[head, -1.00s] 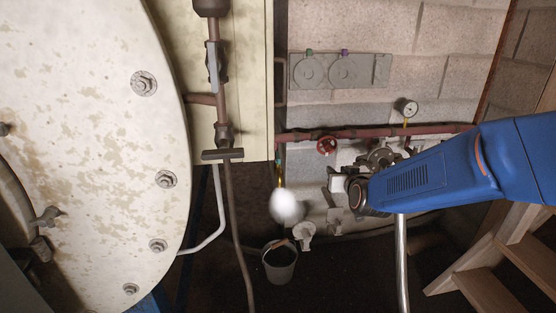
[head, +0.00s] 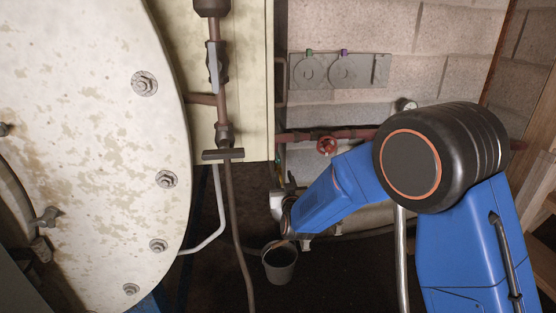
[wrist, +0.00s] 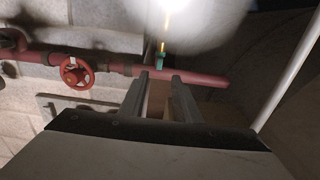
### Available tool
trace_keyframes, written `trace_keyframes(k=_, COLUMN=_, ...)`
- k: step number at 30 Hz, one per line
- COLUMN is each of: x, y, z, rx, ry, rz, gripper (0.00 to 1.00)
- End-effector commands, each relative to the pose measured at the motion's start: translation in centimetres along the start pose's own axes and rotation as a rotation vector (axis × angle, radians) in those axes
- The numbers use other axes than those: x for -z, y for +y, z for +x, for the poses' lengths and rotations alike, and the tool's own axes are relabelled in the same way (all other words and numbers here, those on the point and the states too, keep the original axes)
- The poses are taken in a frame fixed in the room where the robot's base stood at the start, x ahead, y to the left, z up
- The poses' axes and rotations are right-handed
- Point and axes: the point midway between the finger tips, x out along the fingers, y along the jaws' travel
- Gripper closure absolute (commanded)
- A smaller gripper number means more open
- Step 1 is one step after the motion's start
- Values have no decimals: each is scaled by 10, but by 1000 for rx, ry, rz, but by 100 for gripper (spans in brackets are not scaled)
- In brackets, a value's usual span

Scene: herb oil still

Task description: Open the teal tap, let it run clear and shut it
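The teal tap (wrist: 161,61) shows in the wrist view as a small teal piece on a thin brass pipe (wrist: 165,28), by the red pipe. A bright white plume (wrist: 185,8) is at the brass pipe's far end. My gripper (wrist: 159,84) is open, its two fingers apart, pointing at the tap with the tips just short of it or beside it; contact cannot be told. In the head view my arm reaches left and its white wrist end (head: 277,205) is below the red pipe.
A red handwheel (head: 327,145) sits on the red pipe (head: 355,133); it also shows in the wrist view (wrist: 77,72). A dark bucket (head: 280,264) stands on the floor below. The large pale vessel (head: 90,150) and a brown vertical pipe (head: 237,220) are at left.

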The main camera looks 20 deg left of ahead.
Motion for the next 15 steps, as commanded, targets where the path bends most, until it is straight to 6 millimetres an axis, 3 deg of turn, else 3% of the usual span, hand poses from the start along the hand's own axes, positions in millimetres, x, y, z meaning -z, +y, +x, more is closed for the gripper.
trace_keyframes(k=15, x=-1, y=0, z=92, rx=0, ry=-1, rz=0, gripper=71)
